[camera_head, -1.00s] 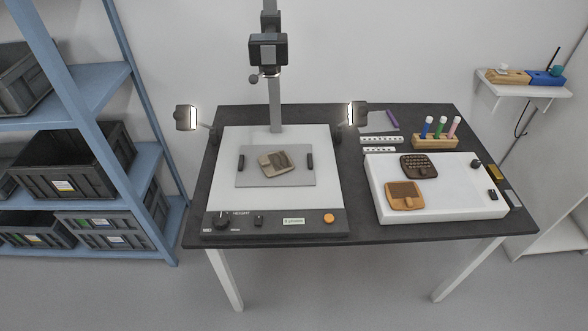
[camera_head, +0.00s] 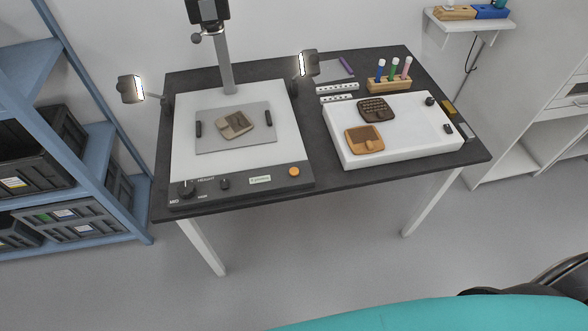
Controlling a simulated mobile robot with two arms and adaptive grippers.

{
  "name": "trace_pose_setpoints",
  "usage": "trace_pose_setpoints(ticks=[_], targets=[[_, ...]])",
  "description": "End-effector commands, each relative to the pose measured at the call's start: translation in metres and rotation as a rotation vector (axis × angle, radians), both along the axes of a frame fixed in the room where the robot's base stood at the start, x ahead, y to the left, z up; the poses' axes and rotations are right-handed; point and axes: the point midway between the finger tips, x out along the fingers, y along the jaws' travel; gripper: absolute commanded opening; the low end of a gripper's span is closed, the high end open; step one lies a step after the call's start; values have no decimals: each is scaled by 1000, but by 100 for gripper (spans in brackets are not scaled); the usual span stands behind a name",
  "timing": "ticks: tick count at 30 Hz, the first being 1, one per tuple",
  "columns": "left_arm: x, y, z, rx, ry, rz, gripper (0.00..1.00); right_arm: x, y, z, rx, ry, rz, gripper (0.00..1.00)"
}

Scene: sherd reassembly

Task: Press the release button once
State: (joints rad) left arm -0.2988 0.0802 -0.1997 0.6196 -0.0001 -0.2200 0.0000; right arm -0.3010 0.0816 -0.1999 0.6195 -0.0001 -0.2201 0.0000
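An orange round button (camera_head: 294,171) sits at the right end of the dark front panel of the copy stand (camera_head: 290,130), which stands on the left part of the dark table. The panel also carries dark knobs (camera_head: 186,189) and a small pale green label (camera_head: 260,180). I cannot read which control is marked as release. A sherd (camera_head: 234,125) lies on the grey plate (camera_head: 205,147) of the stand, between two dark bars. Neither of my grippers is in view.
A white light box (camera_head: 400,155) with two brown sherds lies to the right on the table (camera_head: 330,180). A rack of coloured markers (camera_head: 388,85) stands behind it. Lamps (camera_head: 130,88) flank the stand. Blue shelving (camera_head: 100,150) is at left.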

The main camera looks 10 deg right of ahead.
Motion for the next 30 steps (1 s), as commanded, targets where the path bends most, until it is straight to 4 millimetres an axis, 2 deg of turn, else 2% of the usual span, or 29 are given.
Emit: trace_pose_setpoints(ticks=[2,12,30], targets=[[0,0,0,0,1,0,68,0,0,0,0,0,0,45],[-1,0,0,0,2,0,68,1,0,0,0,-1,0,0],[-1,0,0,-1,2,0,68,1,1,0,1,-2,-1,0]])
